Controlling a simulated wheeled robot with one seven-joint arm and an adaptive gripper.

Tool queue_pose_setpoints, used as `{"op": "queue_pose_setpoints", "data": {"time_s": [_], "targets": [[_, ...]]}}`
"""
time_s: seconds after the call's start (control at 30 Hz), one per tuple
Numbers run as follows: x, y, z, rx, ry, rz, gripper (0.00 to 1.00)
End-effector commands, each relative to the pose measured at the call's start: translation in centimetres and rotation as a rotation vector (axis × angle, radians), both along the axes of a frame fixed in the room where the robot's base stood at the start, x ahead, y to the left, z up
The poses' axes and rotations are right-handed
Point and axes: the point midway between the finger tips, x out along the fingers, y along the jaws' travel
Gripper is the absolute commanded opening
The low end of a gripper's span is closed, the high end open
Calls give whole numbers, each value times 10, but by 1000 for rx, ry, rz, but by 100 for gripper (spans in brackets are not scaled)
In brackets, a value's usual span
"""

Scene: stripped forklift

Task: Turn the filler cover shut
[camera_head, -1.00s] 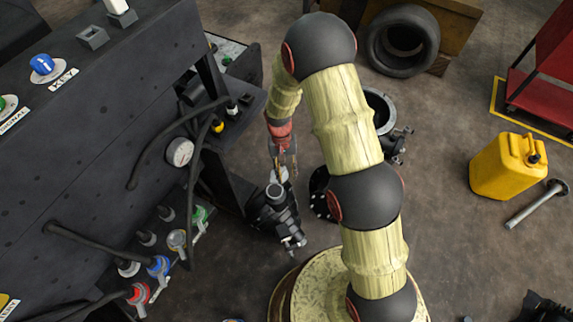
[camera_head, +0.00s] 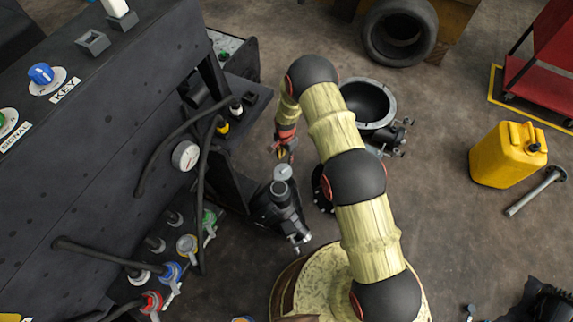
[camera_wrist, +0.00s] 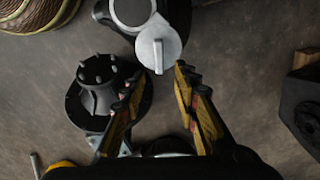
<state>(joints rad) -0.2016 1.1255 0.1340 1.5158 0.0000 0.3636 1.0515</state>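The filler cover (camera_wrist: 158,44) is a pale grey disc with a small tab, swung to one side of the round filler mouth (camera_wrist: 132,11) in the wrist view. The two discs overlap slightly in the picture, and the mouth stands largely uncovered. In the head view the cover (camera_head: 283,172) shows as a light disc at the top of the dark filler housing (camera_head: 283,208). My gripper (camera_wrist: 159,72) is open, its yellow fingers apart on either side of the tab's end in the picture. I cannot tell whether they touch it. In the head view my gripper (camera_head: 284,154) is just above the cover in the picture.
A dark flanged hub with studs (camera_wrist: 98,90) lies left of my fingers. A black control panel (camera_head: 110,110) with hoses and a gauge (camera_head: 185,155) stands at left. A large dark bowl-shaped housing (camera_head: 368,103) lies behind my arm. Open floor lies towards the yellow can (camera_head: 500,160).

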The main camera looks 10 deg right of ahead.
Motion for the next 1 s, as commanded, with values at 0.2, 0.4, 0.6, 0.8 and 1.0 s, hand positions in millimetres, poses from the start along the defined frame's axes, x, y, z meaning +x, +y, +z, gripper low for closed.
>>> {"op": "queue_pose_setpoints", "data": {"time_s": [0.2, 0.4, 0.6, 0.8, 1.0], "targets": [[-2, -1, -35, -1, 4, 1, 30], [-2, 0, -62, 0, 4, 2, 30], [-1, 0, -73, -1, 2, 2, 30], [-1, 0, -73, -1, 2, 3, 30], [-2, 0, -73, -1, 2, 3, 22]]}}
